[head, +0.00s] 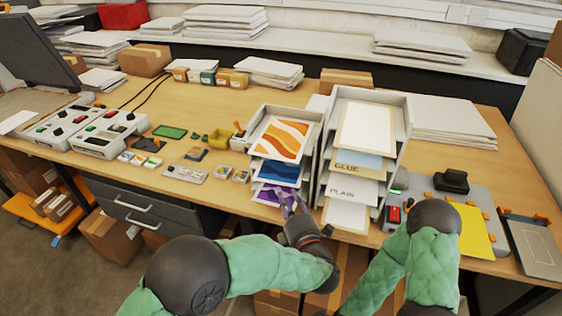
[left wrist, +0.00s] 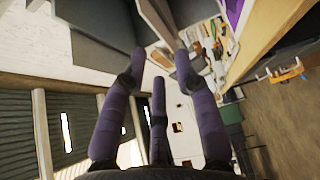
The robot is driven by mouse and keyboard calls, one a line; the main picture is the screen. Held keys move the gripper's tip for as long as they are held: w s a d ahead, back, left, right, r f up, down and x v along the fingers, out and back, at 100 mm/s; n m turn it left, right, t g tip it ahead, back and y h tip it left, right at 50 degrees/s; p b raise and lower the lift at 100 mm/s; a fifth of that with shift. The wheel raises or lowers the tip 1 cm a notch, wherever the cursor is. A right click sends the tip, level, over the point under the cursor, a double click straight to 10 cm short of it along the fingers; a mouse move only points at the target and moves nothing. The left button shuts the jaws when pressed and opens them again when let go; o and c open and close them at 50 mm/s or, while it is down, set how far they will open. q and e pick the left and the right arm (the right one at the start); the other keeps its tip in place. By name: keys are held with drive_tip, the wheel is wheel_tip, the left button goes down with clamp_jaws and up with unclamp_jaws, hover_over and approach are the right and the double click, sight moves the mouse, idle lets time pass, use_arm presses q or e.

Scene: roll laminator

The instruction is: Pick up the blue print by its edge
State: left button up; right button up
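The blue print (head: 275,171) lies in the middle level of the left tray rack (head: 256,122), under an orange striped print (head: 280,138) and above a purple print (head: 280,194). Only its front part shows. My left gripper (head: 290,201) is at the front of the lower level, its fingers over the purple print and lower than the blue one. In the left wrist view its fingers (left wrist: 158,62) are spread apart with nothing between them. I cannot tell whether they touch the purple print. My right arm shows at the lower right, but its gripper does not.
A second tray rack (head: 402,135) with sheets marked "GLUE" and "PLAIN" stands close on the right. A grey device (head: 480,197) with a yellow sheet (head: 475,232) is farther right. Small items and a control box (head: 105,137) are at left.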

sight(277, 180)
use_arm(q)
drive_tip(key=x, duration=0.3)
drive_tip(key=b+x, duration=0.1)
drive_tip(key=x, duration=0.5)
drive_tip(key=shift+a+f+b, duration=0.3)
drive_tip(key=shift+a, duration=0.05)
drive_tip(key=shift+w, duration=0.15)
clamp_jaws()
